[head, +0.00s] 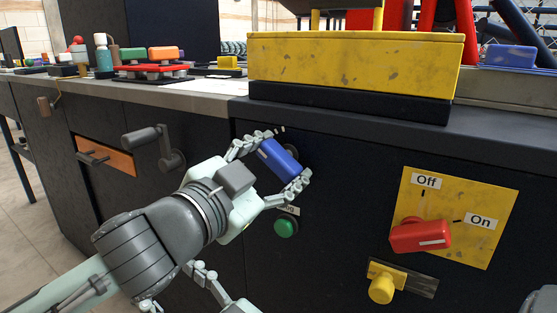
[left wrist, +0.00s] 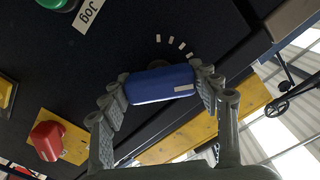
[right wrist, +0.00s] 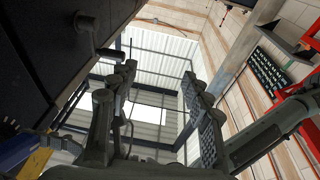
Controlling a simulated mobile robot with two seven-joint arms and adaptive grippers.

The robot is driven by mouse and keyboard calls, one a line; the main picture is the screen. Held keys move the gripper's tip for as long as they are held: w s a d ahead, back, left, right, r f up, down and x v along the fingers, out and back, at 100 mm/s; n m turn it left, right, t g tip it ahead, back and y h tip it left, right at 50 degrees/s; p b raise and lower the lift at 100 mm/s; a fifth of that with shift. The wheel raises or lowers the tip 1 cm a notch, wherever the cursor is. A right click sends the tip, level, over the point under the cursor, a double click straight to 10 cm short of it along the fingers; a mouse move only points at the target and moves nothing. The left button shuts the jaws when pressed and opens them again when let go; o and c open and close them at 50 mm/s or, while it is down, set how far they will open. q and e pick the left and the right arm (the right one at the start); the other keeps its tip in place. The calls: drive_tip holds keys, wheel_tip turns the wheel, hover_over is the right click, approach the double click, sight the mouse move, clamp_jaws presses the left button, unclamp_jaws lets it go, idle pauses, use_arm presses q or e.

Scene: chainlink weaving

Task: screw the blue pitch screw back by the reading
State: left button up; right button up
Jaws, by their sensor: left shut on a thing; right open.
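The blue pitch screw (head: 279,160) is a blue bar-shaped knob on the dark front panel, tilted down to the right in the head view. My left gripper (head: 283,159) is shut on it, one finger at each end. In the left wrist view the blue knob (left wrist: 160,84) lies between the fingers of my left gripper (left wrist: 160,86). It carries a pale mark near one end. Several white tick marks (left wrist: 173,42) show on the panel beside it; no numbers are legible. My right gripper (right wrist: 158,78) is open and empty in the right wrist view.
A green button (head: 286,227) is below the knob. A red Off/On switch (head: 420,236) sits on a yellow plate to the right, above a yellow knob (head: 381,288). A grey crank (head: 155,143) sticks out at left. A yellow block (head: 350,65) stands on the bench above.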

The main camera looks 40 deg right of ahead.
use_arm(q)
drive_tip(key=n+p, duration=0.2)
drive_tip(key=shift+r+p, duration=0.1)
drive_tip(key=shift+p, duration=0.25)
drive_tip(key=shift+n+p, duration=0.9)
drive_tip(key=shift+n, duration=0.2)
use_arm(e)
drive_tip(key=s+d+f+g+h, duration=0.2)
drive_tip(key=d+f+g, duration=0.3)
drive_tip(key=f, duration=0.4)
drive_tip(key=s+d+f+m+g+h, duration=0.1)
drive_tip(key=s+d+f+g+h, duration=0.2)
drive_tip(key=d+f, duration=0.4)
wheel_tip(320, 180, down, 3)
drive_tip(key=g+h, duration=0.1)
drive_tip(key=g, duration=0.1)
drive_tip(key=shift+d+g+h, duration=0.35)
drive_tip(key=shift+g+h, duration=0.05)
use_arm(q)
drive_tip(key=o, duration=1.2)
drive_tip(key=shift+c, duration=0.2)
